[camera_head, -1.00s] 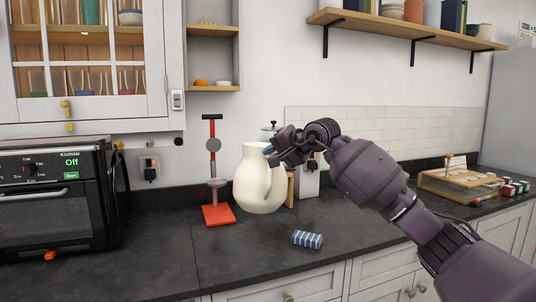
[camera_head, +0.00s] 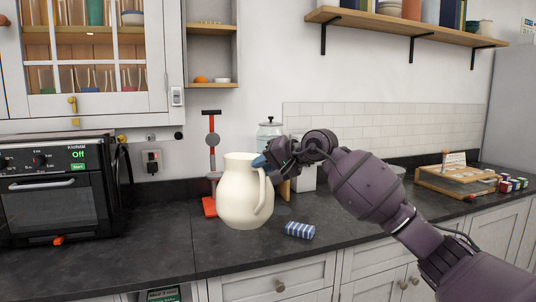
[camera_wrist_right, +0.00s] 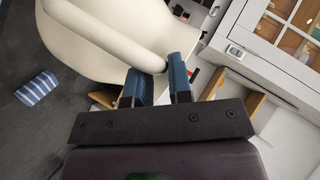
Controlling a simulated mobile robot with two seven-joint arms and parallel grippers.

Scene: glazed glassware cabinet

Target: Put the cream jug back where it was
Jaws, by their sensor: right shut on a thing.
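The cream jug (camera_head: 240,198) is upright over the dark counter in front of the red stand. I cannot tell whether its base touches the counter. My right gripper (camera_head: 262,162) is at the upper part of the jug's handle, on its right side. In the right wrist view, the blue fingers (camera_wrist_right: 168,72) are closed around the handle (camera_wrist_right: 125,42), with the pale jug body (camera_wrist_right: 85,45) behind it. My left gripper is not in view.
The red stand (camera_head: 211,150) is partly hidden behind the jug. A blue-striped packet (camera_head: 300,230) lies right of the jug. A glass jar (camera_head: 269,130) stands behind. The oven (camera_head: 55,190) is at left; clear counter (camera_head: 155,235) lies between. A wooden box (camera_head: 455,180) stands far right.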

